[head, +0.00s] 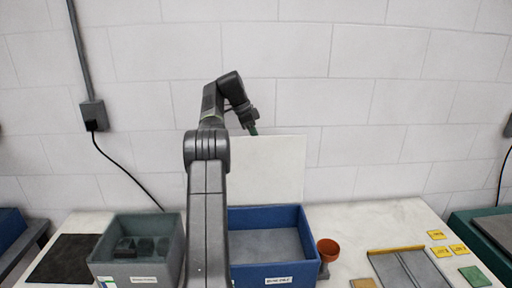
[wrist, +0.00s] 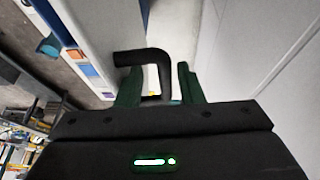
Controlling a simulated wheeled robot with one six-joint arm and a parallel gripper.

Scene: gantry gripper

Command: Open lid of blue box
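The blue box (head: 262,214) stands on the white table in the head view, with its grey inside floor showing. A pale flat panel, seemingly its lid (head: 270,165), stands nearly upright behind the box's back edge. My gripper (head: 253,130) is at the top edge of this panel. In the wrist view my gripper (wrist: 160,84) has its two green fingers spread apart. A dark bent handle (wrist: 142,58) reaches between them, with a gap to the right finger. My arm hides the box's left side in the head view.
A grey bin (head: 105,259) with dark blocks stands left of the box. A grey tray (head: 405,270) and several yellow tiles (head: 441,252) lie farther right. A white block wall is behind.

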